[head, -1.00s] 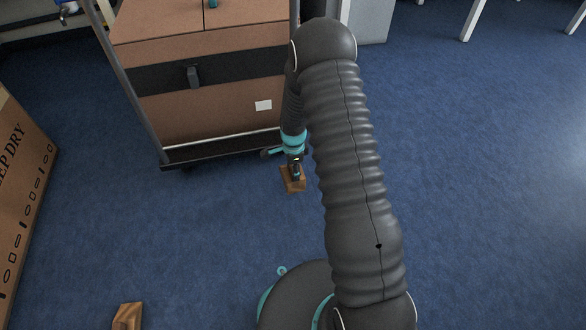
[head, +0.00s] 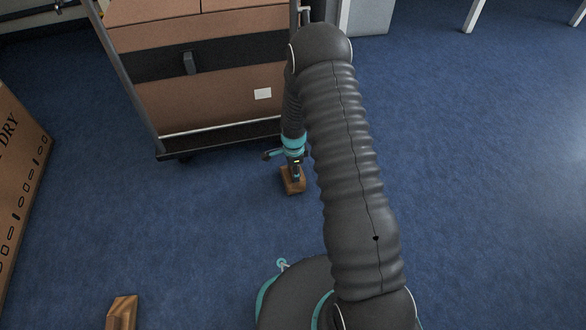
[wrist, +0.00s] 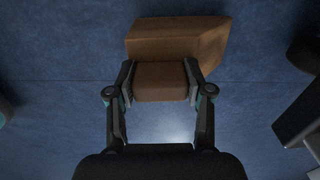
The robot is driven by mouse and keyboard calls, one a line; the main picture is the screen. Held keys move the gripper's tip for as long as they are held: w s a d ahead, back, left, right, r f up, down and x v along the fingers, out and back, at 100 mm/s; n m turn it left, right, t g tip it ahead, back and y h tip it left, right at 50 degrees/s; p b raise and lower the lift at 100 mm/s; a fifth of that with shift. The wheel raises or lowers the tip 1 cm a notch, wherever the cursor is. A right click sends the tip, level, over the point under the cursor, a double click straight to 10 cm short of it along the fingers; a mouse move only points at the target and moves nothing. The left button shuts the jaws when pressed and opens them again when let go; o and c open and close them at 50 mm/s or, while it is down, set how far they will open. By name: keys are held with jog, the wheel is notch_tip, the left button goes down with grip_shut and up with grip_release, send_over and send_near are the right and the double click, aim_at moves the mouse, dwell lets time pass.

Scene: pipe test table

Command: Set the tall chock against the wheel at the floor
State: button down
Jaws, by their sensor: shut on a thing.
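A brown wooden chock (head: 293,184) is in my gripper (head: 296,170), in front of the trolley's lower right corner. In the wrist view my gripper (wrist: 160,82) is shut on the narrow upright part of the chock (wrist: 175,45), whose wider sloped body lies beyond the fingertips. I cannot tell whether the chock touches the floor. A second wooden block (head: 122,312) lies at the bottom left of the head view. A small dark wheel (head: 186,159) shows faintly under the trolley's left front. A dark rounded shape (wrist: 305,55) at the wrist view's right may be a wheel; this is unclear.
The trolley (head: 220,138) carries large brown boxes (head: 210,105) with a dark band. A printed carton (head: 18,170) stands at the left edge. Pale table legs (head: 474,14) are at the top right.

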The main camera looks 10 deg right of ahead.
jog(key=shift+f, duration=0.35)
jog(key=shift+f, duration=0.35)
dwell(0.5)
jog(key=shift+c, duration=1.8)
grip_release()
notch_tip(320, 180, up, 12)
